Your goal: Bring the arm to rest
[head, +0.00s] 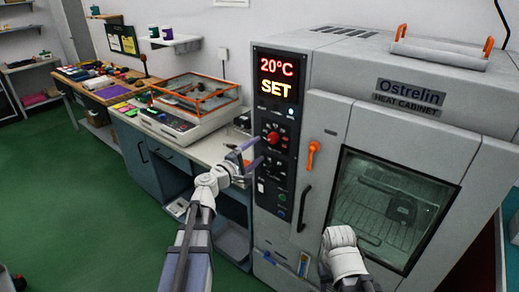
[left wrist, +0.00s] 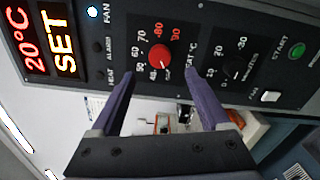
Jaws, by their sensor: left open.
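My left gripper (head: 254,153) is open in front of the control panel (head: 275,180) of the grey heat cabinet (head: 325,110). In the left wrist view its two purple fingers (left wrist: 158,74) are spread, with nothing held between them. The red temperature knob (left wrist: 162,57) shows just past and between the fingertips; contact cannot be told. The knob is also visible in the head view (head: 273,138). The display (head: 276,77) reads 20°C and SET. Part of my right arm (head: 343,250) shows at the bottom of the head view; its gripper is not visible.
The cabinet door has a dark window (head: 390,207), a handle (head: 304,208) and an orange latch (head: 313,154). Left of the cabinet, a bench (head: 205,148) bears an orange-framed device (head: 195,95). Green floor (head: 90,210) lies open at left.

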